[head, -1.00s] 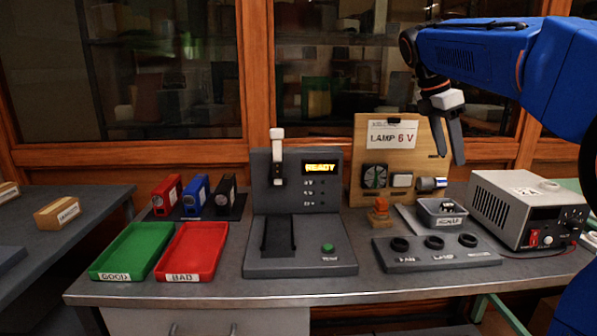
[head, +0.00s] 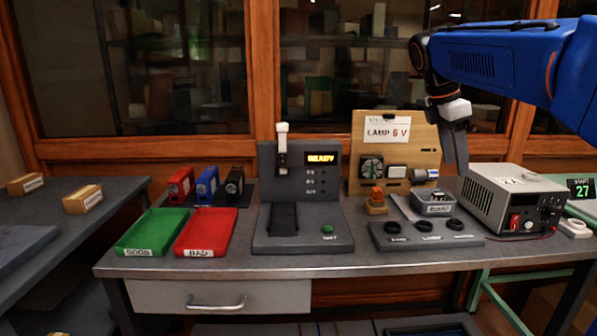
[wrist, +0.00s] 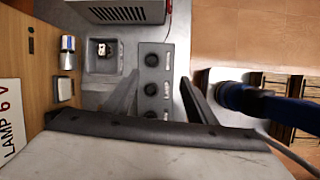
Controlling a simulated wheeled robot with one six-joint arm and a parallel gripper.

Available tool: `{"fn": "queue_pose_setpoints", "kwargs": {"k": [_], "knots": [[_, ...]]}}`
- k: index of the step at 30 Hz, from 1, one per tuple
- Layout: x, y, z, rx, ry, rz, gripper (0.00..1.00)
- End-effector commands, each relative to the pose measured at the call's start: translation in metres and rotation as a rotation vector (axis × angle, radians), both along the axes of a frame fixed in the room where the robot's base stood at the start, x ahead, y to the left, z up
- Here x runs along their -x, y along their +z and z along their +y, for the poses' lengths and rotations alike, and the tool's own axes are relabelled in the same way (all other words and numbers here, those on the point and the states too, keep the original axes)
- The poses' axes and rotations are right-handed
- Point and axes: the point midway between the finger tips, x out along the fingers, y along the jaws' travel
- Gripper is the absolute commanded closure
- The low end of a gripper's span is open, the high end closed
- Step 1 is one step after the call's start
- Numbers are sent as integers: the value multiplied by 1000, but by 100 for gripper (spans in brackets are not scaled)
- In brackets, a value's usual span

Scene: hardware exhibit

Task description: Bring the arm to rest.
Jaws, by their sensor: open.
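My gripper (head: 458,148) hangs from the blue arm at the right of the head view, fingers pointing down, above the right part of the bench. In the wrist view its two fingers (wrist: 158,98) stand apart with nothing held between them. Below them is the grey block with several round sockets (head: 424,232), which also shows in the wrist view (wrist: 152,75). The gripper touches nothing that I can see.
A wooden lamp panel (head: 428,150) and a power supply (head: 510,190) stand near the gripper. A small grey bin (head: 436,208) sits between them. A tester reading READY (head: 300,200), a green tray (head: 152,230) and a red tray (head: 206,230) stand further left. Glass cabinets are behind.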

Motion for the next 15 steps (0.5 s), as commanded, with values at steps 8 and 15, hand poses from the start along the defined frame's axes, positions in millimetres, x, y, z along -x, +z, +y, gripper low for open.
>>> {"fn": "queue_pose_setpoints", "kwargs": {"k": [8, 15], "knots": [[35, -20, 8, -51, -133, -94, 49], [89, -59, 22, -150, -360, -233, 49]]}}
